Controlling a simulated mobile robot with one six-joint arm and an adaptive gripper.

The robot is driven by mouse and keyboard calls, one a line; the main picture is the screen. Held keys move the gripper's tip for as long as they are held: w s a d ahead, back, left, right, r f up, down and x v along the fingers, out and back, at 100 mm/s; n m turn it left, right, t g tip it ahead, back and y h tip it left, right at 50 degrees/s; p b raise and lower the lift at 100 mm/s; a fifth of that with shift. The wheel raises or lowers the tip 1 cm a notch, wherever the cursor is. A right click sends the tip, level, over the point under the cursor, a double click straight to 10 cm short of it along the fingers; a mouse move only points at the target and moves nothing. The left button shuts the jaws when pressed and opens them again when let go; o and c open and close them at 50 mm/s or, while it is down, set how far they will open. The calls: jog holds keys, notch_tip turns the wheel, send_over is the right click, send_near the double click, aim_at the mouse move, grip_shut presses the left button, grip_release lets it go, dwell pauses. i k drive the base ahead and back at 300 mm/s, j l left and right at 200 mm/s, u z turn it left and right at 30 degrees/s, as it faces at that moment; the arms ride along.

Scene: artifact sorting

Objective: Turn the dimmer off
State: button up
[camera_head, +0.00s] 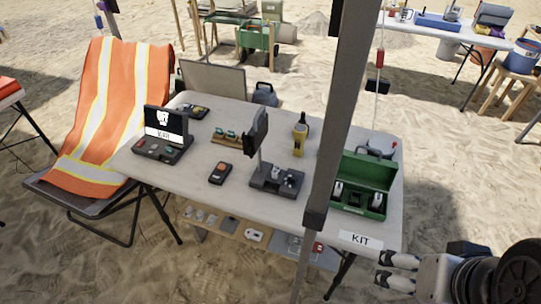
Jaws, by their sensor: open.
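No control here is clearly marked as the dimmer. A small dark handheld box with an orange patch (220,173) lies flat at the table's front middle. A dark console with a lit screen and a red button (163,145) stands at the table's left. A dark base with small controls and an upright head on a post (277,179) stands right of the middle. Any knob or switch setting is too small to read. My gripper (382,269) is at the lower right, open and empty, pointing left, beyond the table's right front corner and apart from these devices.
A grey pole (340,110) crosses in front of the table. A chair with an orange vest (105,110) stands left. Sand lies around.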

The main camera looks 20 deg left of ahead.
aim_at(292, 178)
jog(key=j+u, duration=0.1)
jog(key=u, duration=0.25)
jog(key=j+u, duration=0.1)
jog(key=u, duration=0.65)
jog(key=i+j+u, duration=0.4)
jog(key=i+z, duration=0.15)
jog(key=z, duration=0.2)
jog(key=i+j+z, duration=0.1)
jog(key=z, duration=0.3)
jog(key=i+j+z, duration=0.15)
jog(key=z, duration=0.2)
